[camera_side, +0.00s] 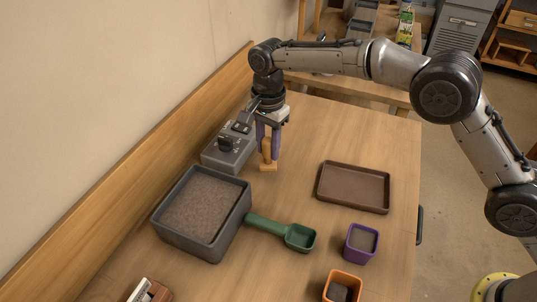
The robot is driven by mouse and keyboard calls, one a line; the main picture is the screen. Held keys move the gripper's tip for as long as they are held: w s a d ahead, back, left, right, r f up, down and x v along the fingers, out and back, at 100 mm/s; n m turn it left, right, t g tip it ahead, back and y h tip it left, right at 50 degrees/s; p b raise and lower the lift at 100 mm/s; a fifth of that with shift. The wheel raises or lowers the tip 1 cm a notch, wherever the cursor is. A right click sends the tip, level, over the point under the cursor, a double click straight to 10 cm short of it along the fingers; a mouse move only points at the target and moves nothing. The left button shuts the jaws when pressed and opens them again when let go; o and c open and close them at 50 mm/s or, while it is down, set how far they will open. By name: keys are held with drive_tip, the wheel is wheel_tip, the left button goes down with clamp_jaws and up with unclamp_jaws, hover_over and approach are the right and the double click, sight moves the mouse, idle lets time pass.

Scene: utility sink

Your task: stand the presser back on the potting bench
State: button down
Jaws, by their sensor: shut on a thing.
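The presser (268,164) is a small light-wood tool with an upright handle and a flat foot. It shows near the middle of the side view, upright over the wooden potting bench (300,150). My gripper (268,147) points down with its purple fingers shut on the presser's handle. The foot is at or just above the bench top; I cannot tell whether it touches. The fingers hide part of the handle.
A grey box with a black knob (229,150) stands just left of my gripper. A soil-filled grey tub (204,212), green scoop (290,234), brown tray (353,187), purple pot (361,243) and orange pot (342,287) stand nearer. Bench between presser and tray is clear.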

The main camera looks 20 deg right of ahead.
sight(268, 156)
drive_tip(key=shift+f, duration=1.45)
drive_tip(key=shift+f, duration=0.15)
drive_tip(key=c, duration=0.6)
unclamp_jaws()
drive_tip(key=shift+o, duration=0.2)
wheel_tip(268, 156, up, 11)
drive_tip(key=shift+r, duration=0.65)
